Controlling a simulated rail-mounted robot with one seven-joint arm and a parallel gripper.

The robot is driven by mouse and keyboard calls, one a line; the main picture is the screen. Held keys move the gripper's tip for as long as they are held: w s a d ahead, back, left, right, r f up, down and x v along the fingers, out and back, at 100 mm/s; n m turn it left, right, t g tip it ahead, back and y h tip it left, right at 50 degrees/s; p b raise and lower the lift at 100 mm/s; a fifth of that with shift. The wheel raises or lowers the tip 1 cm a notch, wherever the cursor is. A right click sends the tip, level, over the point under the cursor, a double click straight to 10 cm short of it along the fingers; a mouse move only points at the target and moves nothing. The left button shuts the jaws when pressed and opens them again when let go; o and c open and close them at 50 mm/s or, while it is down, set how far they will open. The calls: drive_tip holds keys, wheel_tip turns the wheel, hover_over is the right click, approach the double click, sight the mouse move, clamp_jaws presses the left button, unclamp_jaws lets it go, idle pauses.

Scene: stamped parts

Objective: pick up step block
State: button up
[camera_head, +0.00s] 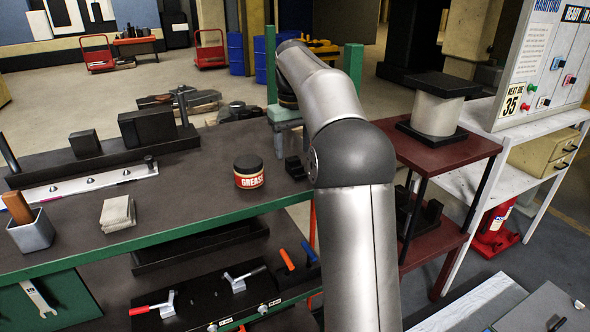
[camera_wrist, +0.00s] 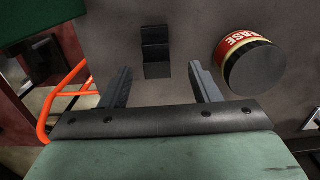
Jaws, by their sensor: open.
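The step block (camera_head: 295,168) is a small black stepped piece on the dark workbench top, right of the grease tin and partly covered by my arm in the head view. In the wrist view the step block (camera_wrist: 156,52) shows whole, just beyond the fingertips and roughly between their lines. My gripper (camera_wrist: 161,70) is open and empty, with one finger to each side. In the head view my gripper (camera_head: 291,148) points down above the block; I cannot tell its exact height.
A grease tin (camera_head: 248,172) stands beside the step block, close to the right finger in the wrist view (camera_wrist: 257,70). Green posts (camera_head: 353,66) rise behind my arm. A stack of pale pads (camera_head: 117,214) lies farther left on the bench. Bare bench top lies around the block.

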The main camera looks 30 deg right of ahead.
sight(295, 161)
drive_tip(key=f, duration=0.5)
drive_tip(key=shift+s+d, duration=0.15)
drive_tip(key=shift+d, duration=0.05)
drive_tip(key=shift+r, duration=0.1)
clamp_jaws()
